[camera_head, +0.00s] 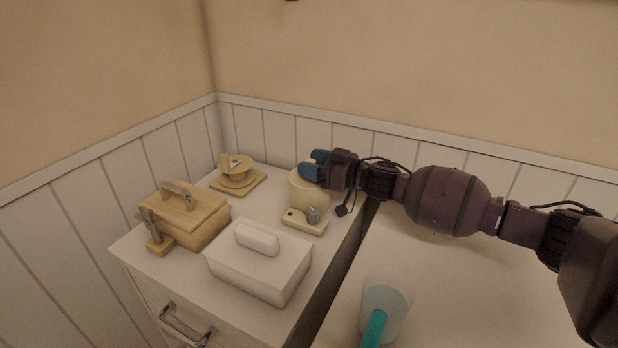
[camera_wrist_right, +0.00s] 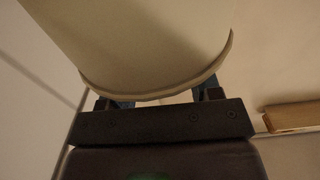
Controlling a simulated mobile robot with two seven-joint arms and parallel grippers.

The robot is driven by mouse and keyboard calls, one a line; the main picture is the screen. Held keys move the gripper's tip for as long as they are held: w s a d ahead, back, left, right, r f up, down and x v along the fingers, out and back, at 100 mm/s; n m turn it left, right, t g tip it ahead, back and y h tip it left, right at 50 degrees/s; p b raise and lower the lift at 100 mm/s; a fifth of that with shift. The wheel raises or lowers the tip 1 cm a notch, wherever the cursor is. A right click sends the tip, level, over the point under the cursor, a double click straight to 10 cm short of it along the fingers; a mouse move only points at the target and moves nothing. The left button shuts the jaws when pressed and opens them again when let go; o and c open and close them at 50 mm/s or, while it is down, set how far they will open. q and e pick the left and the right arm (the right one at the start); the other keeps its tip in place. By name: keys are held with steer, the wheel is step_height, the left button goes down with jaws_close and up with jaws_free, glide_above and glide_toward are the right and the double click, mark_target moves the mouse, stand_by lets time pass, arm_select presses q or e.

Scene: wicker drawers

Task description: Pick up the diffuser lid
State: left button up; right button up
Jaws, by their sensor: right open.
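A cream cylinder (camera_head: 308,192), which looks like the diffuser, stands upright near the back right of the white drawer top. I cannot clearly tell its lid apart from its body. My right gripper (camera_head: 313,166) reaches in from the right, with its blue fingers open at the cylinder's upper part. In the right wrist view, the cream cylinder (camera_wrist_right: 140,40) with a thin rim fills the space in front of the gripper (camera_wrist_right: 165,100). The fingers show on either side behind that rim and are partly hidden by it; contact cannot be told. My left gripper is not in view.
A small board with a metal knob (camera_head: 304,222) lies just in front of the cylinder. A white lidded box (camera_head: 258,265), a wooden handled box (camera_head: 185,218) and a round wooden piece (camera_head: 237,175) share the drawer top (camera_head: 222,204). A translucent cup (camera_head: 388,300) stands at lower right.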

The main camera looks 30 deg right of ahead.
steer(key=shift+c, duration=0.3)
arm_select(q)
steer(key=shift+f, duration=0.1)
arm_select(e)
steer(key=c, duration=0.9)
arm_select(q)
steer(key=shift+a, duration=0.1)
arm_select(e)
steer(key=shift+r, duration=0.15)
steer(key=shift+c, duration=0.2)
steer(key=shift+r, duration=0.3)
arm_select(q)
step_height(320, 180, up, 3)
steer(key=p, duration=0.5)
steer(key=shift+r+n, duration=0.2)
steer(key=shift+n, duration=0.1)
arm_select(e)
step_height(320, 180, up, 19)
steer(key=shift+r, duration=0.1)
